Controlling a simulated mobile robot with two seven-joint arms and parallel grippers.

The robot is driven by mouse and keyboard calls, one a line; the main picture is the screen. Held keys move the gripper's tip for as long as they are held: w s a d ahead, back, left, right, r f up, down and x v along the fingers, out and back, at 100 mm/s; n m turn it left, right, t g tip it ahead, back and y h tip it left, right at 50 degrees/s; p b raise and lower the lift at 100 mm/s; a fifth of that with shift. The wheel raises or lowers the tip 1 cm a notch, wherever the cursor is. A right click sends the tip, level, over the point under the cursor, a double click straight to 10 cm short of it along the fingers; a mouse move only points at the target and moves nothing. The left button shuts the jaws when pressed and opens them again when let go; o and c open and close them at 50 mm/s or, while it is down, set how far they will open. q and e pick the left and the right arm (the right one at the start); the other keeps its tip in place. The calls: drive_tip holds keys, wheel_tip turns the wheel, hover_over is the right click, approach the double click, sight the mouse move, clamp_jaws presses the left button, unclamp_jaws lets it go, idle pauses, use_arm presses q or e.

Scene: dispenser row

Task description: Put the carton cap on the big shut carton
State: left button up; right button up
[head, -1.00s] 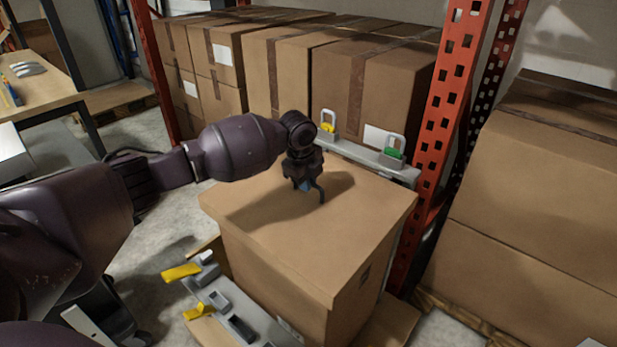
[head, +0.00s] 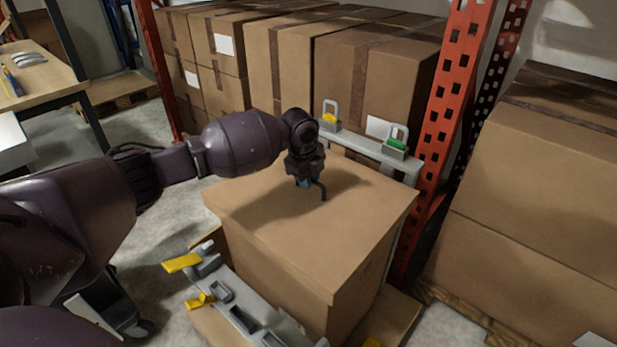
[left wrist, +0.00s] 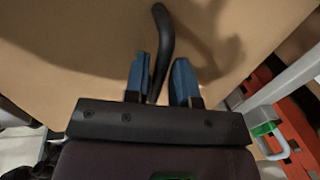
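The carton cap (head: 265,225) is a wide brown lid with a folded rim. It covers the top of the big shut carton (head: 290,298), whose side shows below the rim; I cannot tell whether it is fully seated. My left gripper (head: 306,184) points down over the middle of the cap. The right gripper is not in view.
A grey rail with yellow clamps (head: 183,263) runs along the carton's front left. Another rail with yellow and green clamps (head: 395,145) stands behind it. A red rack post (head: 445,130) and stacked cartons (head: 540,200) are at right. More cartons (head: 345,65) stand behind.

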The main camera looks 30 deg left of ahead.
use_arm(q)
drive_tip(key=shift+o, duration=1.4)
drive_tip(key=shift+r, duration=0.1)
drive_tip(key=shift+r, duration=0.4)
wheel_tip(320, 180, up, 10)
drive_tip(key=s+p, duration=0.2)
drive_tip(key=p, duration=0.1)
drive_tip(key=shift+a+f, duration=0.15)
